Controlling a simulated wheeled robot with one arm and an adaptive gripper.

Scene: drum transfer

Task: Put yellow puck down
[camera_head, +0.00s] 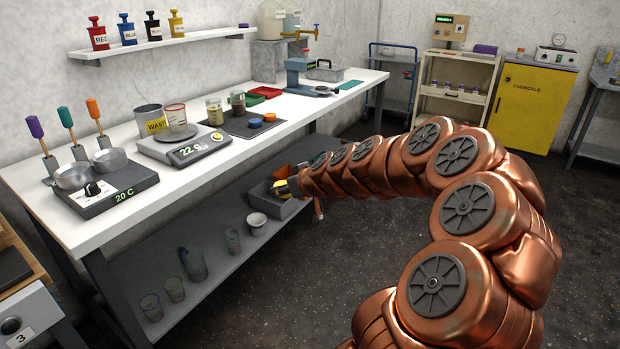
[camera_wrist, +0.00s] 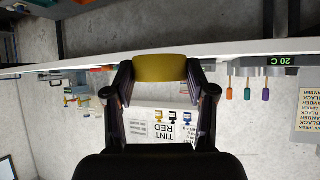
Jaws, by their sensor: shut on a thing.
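My gripper (camera_head: 289,186) is at the front of the white bench (camera_head: 345,99), below the level of its top. It is shut on the yellow puck (camera_wrist: 160,68), which shows between the two fingers in the wrist view. In the head view the yellow puck (camera_head: 281,187) is a small patch at the gripper's tip, partly hidden. On the bench, a blue puck (camera_head: 255,123) and an orange puck (camera_head: 269,117) lie on a dark mat (camera_head: 236,126).
A scale (camera_head: 184,147) with a beaker, a hot plate (camera_head: 101,190) and red and green trays (camera_head: 265,92) stand on the bench. The lower shelf (camera_head: 215,262) holds several glasses and a grey box (camera_head: 268,203) near my gripper. The floor at right is open.

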